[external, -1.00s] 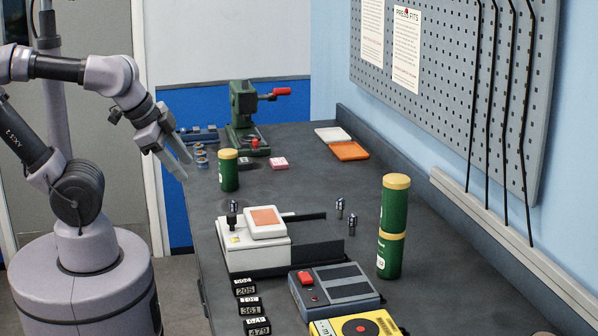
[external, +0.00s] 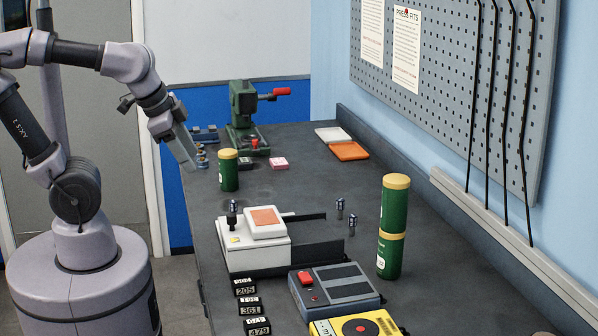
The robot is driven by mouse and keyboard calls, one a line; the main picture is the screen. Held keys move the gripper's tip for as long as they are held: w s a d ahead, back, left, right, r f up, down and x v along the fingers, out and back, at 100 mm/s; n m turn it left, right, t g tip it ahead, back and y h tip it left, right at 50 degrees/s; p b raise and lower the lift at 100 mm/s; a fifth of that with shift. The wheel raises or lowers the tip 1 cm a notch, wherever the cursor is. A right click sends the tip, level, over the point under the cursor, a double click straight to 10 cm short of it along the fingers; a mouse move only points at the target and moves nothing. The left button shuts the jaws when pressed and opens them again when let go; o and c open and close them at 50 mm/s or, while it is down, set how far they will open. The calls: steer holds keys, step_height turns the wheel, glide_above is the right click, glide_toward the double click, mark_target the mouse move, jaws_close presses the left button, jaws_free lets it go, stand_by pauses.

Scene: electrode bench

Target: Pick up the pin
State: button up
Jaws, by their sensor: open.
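My gripper (external: 189,165) hangs at the left edge of the dark bench, fingers pointing down, open and with nothing visible between them. Its tips are close to a few small round blue and metallic pieces (external: 201,159); contact cannot be told. Small upright metallic pieces that look like pins stand mid-bench: one (external: 340,206) and another (external: 352,223) lie right of the white device, and a third (external: 234,205) shows behind its left corner. I cannot tell which piece is the task's pin.
A green press (external: 243,115) with a red handle stands behind my gripper. A green canister (external: 229,172) is just right of it. The middle bench is partly clear.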

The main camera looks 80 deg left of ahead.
steer(key=w+a+n+g+p, duration=0.3)
steer(key=w+a+n, duration=0.2)
steer(key=w+a, duration=0.3)
steer(key=n+g+h+p, duration=0.2)
steer(key=n, duration=0.3)
glide_above(233, 202)
step_height(233, 202, down, 7)
step_height(233, 202, down, 12)
steer(key=b, duration=0.5)
step_height(233, 202, down, 6)
steer(key=b, duration=0.3)
steer(key=shift+a+r, duration=0.15)
steer(key=shift+r, duration=0.15)
steer(key=shift+c, duration=0.5)
jaws_close()
